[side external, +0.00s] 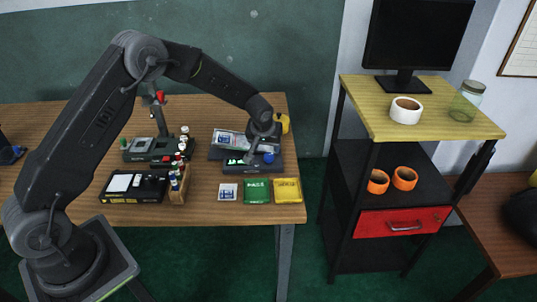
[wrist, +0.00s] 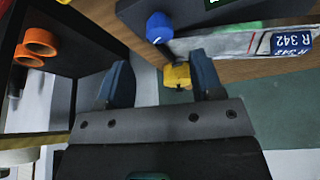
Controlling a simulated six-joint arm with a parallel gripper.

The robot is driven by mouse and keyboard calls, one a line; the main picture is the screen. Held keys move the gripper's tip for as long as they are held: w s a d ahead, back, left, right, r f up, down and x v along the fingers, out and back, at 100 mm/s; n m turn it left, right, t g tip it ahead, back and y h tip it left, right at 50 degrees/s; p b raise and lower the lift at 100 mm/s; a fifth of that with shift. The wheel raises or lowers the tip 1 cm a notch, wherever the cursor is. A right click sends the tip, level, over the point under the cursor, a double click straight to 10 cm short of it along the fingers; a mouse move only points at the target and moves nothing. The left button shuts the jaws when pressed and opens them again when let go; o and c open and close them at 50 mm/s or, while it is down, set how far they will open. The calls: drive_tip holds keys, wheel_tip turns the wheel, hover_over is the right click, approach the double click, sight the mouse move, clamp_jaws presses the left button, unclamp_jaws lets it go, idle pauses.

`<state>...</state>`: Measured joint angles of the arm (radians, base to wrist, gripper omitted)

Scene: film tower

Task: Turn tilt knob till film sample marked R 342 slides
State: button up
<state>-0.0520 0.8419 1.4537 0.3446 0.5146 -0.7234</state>
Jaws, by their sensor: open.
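A dark tilt device (side external: 236,168) stands at the right end of the wooden table. A clear film sample (side external: 231,139) lies on its raised plate; its R 342 label shows in the wrist view (wrist: 292,40). A yellow knob (side external: 284,123) is on the device's far right and a blue knob (side external: 269,158) at its front right. My gripper (side external: 263,130) is over the device's right side. In the wrist view, its open fingers (wrist: 160,60) point toward the yellow knob (wrist: 177,76), which appears nearer the right finger. Contact cannot be told. The blue knob (wrist: 159,27) is beyond the fingertips.
White, green and yellow trays (side external: 257,190) lie in front of the device. A rack of small bottles (side external: 179,178) and a black box (side external: 133,187) stand to its left. A shelf cart (side external: 398,180) with orange tape rolls is at right, past a gap.

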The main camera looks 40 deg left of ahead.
sight(269, 155)
drive_tip(key=x, duration=0.6)
drive_tip(key=shift+w+a+f, duration=0.1)
drive_tip(key=shift+w+f, duration=0.05)
drive_tip(key=shift+f, duration=0.05)
drive_tip(key=c, duration=0.9)
